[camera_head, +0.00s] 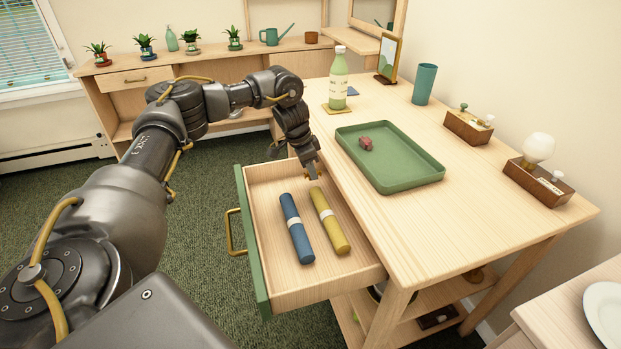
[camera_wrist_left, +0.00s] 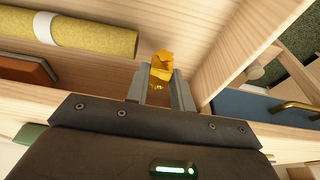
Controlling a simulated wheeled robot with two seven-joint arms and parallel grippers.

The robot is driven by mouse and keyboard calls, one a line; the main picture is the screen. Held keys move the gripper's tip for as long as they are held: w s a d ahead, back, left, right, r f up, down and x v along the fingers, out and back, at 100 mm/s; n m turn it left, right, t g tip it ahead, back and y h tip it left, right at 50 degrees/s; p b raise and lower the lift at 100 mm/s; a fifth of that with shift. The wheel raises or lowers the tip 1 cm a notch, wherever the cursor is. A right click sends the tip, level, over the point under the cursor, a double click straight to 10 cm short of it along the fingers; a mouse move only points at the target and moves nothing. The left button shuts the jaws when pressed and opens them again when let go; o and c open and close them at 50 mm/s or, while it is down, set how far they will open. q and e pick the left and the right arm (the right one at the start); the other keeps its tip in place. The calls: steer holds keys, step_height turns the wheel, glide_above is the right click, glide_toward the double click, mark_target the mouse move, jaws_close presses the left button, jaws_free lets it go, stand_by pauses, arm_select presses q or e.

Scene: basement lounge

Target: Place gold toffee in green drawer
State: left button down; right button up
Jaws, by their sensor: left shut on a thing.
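The gold toffee (camera_wrist_left: 161,66) is a small shiny wrapped sweet, held between the fingertips of my left gripper (camera_wrist_left: 160,86) in the left wrist view. In the head view my left gripper (camera_head: 311,172) points down over the far part of the open green-fronted drawer (camera_head: 251,243). The drawer has pale wooden sides and floor. A blue roll (camera_head: 297,228) and a yellow roll (camera_head: 329,220), each with a white band, lie side by side in it. The wrist view shows the yellow roll (camera_wrist_left: 95,37) beside the gripper. My right gripper is not in view.
The table holds a green tray (camera_head: 408,183) with a small reddish-brown piece (camera_head: 366,143) in it. A green bottle (camera_head: 338,80), a teal cup (camera_head: 424,84) and wooden boxes stand farther back. The drawer's far corner and left strip look free.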

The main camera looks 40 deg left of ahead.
arm_select(q)
steer(key=shift+w+a+f, duration=0.2)
steer(key=shift+f, duration=0.1)
step_height(320, 180, down, 2)
steer(key=shift+f, duration=0.6)
steer(key=c, duration=1.2)
jaws_free()
steer(key=shift+f, duration=0.1)
steer(key=shift+r, duration=0.35)
steer(key=v, duration=1.1)
steer(key=shift+s+r, duration=0.15)
steer(key=shift+r, duration=0.2)
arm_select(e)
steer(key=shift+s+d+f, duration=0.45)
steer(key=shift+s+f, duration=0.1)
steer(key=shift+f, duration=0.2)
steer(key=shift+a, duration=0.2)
